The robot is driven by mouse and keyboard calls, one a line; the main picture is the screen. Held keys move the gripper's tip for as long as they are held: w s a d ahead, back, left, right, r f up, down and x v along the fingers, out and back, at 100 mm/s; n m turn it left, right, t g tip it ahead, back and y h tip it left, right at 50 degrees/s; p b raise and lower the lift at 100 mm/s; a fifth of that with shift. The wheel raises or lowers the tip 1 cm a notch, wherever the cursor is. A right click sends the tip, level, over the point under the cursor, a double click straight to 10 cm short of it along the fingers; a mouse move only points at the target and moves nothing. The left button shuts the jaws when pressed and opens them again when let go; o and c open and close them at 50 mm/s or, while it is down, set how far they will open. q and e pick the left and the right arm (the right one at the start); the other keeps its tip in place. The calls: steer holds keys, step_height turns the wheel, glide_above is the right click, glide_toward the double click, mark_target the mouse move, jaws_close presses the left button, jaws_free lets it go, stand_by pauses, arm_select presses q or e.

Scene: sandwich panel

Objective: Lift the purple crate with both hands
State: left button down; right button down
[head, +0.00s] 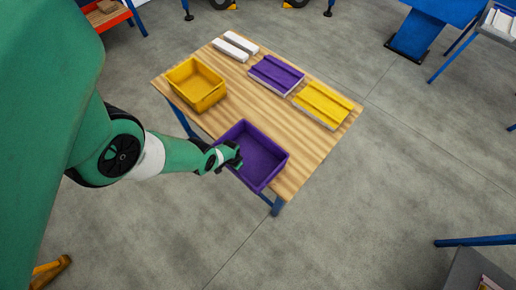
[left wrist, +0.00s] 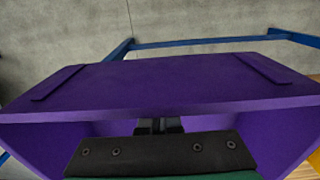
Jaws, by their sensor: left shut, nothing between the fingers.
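The purple crate (head: 262,154) sits empty and upright at the near edge of the wooden table. My left gripper (head: 236,160) comes in from the left and is at the crate's left side, at its rim. In the left wrist view, the crate's wall (left wrist: 165,82) spans the picture, with a ridge near each end. The dark fingers (left wrist: 158,126) show just below the rim there, shut with nothing between them. Whether they touch the wall I cannot tell. My right gripper is in neither view.
A yellow crate (head: 196,86) stands on the wooden table (head: 240,108) at its left. White bars (head: 235,46), a purple panel (head: 275,74) and a yellow panel (head: 323,104) lie along the far side. The tabletop between the crates and panels is clear.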

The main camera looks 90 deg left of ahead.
arm_select(q)
steer(key=shift+w+a+f+b, duration=0.2)
steer(key=shift+w+a+b, duration=0.3)
steer(key=shift+w+b, duration=0.05)
steer(key=shift+w+a+f+b, duration=0.15)
steer(key=shift+w+a+b, duration=0.35)
steer(key=shift+b, duration=0.05)
steer(key=shift+w+a+r+p, duration=0.25)
steer(key=shift+r+p, duration=0.05)
steer(key=shift+r, duration=0.25)
steer(key=shift+w+a+r+p, duration=0.2)
steer(key=shift+w+r+p, duration=0.1)
steer(key=shift+r, duration=0.25)
step_height(320, 180, up, 9)
steer(key=p, duration=0.7)
steer(key=shift+s+f+p, duration=0.15)
steer(key=shift+f+p, duration=0.05)
steer(key=shift+p, duration=0.1)
